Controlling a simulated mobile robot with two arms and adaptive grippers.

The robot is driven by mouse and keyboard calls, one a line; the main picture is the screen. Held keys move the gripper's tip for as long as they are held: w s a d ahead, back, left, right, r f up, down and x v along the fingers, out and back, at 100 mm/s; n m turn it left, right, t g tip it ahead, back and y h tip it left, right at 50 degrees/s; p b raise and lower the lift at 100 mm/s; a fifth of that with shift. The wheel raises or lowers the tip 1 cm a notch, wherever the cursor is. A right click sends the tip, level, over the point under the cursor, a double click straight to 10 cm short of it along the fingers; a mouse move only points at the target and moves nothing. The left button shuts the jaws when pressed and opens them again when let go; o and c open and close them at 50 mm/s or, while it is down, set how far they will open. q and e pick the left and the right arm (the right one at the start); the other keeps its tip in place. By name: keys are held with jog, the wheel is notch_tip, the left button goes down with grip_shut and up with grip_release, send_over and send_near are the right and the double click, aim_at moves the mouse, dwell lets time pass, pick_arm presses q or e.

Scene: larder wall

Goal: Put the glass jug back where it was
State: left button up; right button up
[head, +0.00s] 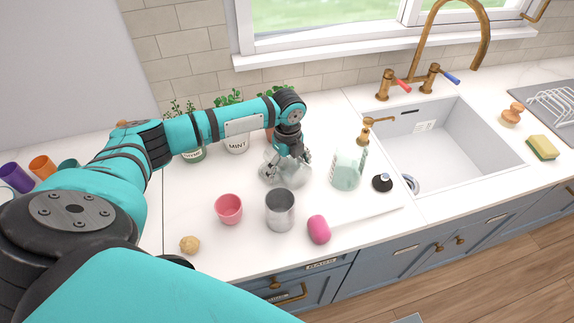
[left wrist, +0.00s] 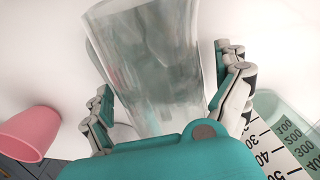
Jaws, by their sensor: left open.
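The clear glass jug (head: 297,178) stands on the white counter, below my left gripper (head: 288,155). In the left wrist view the jug (left wrist: 155,60) fills the space between the two fingers of my left gripper (left wrist: 165,85). The fingers are open, one on each side of the glass, with a gap visible on the right side. I cannot tell whether the left finger touches it. The gripper hides part of the jug in the head view, and I cannot make out its handle. My right gripper is not in view.
A pink cup (head: 229,208), a metal cup (head: 280,210) and a pink oval item (head: 319,229) stand in front. A pump bottle (head: 347,168) and a dark round item (head: 382,182) stand right, before the sink (head: 455,140). Potted herbs (head: 236,143) line the wall behind.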

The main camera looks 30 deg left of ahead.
pick_arm(q)
jog(key=c, duration=1.6)
